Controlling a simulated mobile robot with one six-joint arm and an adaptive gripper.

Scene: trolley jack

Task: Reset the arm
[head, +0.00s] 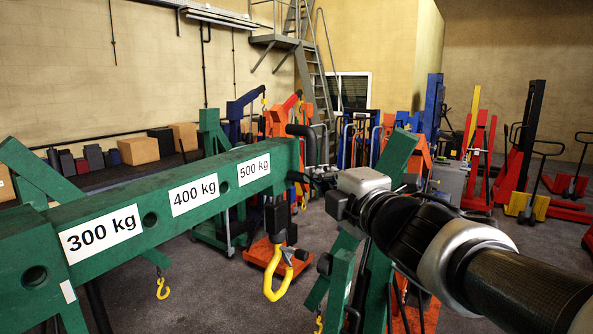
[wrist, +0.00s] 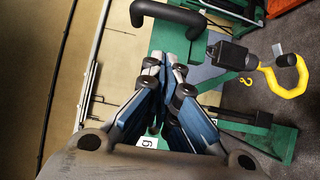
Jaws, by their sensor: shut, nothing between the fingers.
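My gripper (head: 318,176) is at the far end of a green crane boom (head: 118,195) in the head view. In the wrist view the fingers (wrist: 167,63) are together with nothing between them, over the green boom (wrist: 168,38). A bent black handle (head: 303,140) stands at the boom's end, close to the gripper. It shows just beyond the fingertips in the wrist view (wrist: 168,12); I cannot tell whether they touch. A yellow hook (head: 270,280) hangs below the boom end, clear of the gripper.
The boom carries white 300 kg (head: 101,233), 400 kg (head: 194,195) and 500 kg (head: 254,169) labels. Orange, red and blue lifting machines stand behind. A grey metal staircase (head: 318,80) rises against the wall. Some grey floor (head: 195,285) is open below the boom.

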